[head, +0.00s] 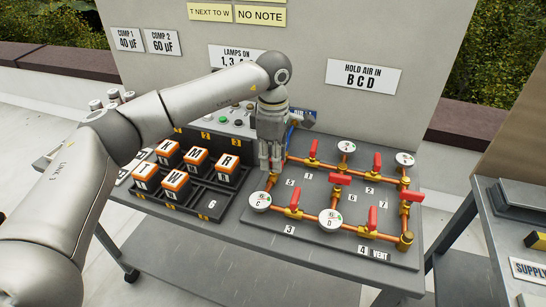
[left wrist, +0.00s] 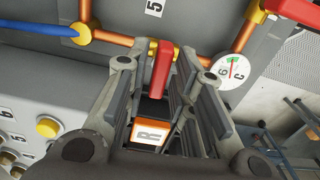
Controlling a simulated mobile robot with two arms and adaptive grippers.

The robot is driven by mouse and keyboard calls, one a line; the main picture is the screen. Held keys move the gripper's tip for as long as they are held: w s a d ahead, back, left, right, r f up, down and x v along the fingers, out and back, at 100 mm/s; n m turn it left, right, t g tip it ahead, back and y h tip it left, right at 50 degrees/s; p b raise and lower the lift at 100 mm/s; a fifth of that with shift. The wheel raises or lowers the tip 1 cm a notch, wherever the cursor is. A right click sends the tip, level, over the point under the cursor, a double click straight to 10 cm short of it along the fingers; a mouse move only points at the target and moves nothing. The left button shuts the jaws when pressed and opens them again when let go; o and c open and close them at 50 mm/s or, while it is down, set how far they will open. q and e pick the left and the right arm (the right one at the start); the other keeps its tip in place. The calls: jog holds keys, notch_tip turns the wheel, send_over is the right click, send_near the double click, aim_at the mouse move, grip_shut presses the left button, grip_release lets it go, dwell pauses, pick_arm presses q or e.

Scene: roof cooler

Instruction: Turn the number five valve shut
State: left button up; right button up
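The number five valve's red handle (left wrist: 163,65) shows in the left wrist view on a copper pipe, below the "5" label (left wrist: 153,8). It sits between my left gripper's fingers and extends crosswise to the pipe in the picture. My left gripper (left wrist: 163,82) is open, with visible gaps either side of the handle; I cannot tell whether a finger touches it. In the head view my left gripper (head: 270,168) points down at the panel's left edge and hides this valve. The "5" label (head: 290,182) shows just right of it. My right gripper is not in view.
Gauge C (head: 259,201) is close below my left gripper, and the red handle of valve 3 (head: 294,200) is to its right. A rack with orange-topped blocks (head: 175,183) stands left. A blue hose (left wrist: 42,27) joins the pipe end. Signs hang behind.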

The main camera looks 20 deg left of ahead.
pick_arm(q)
jog(key=shift+o, duration=0.4)
jog(key=shift+r, duration=0.2)
notch_tip(320, 180, up, 12)
jog(key=shift+f, duration=0.2)
jog(key=shift+f, duration=0.1)
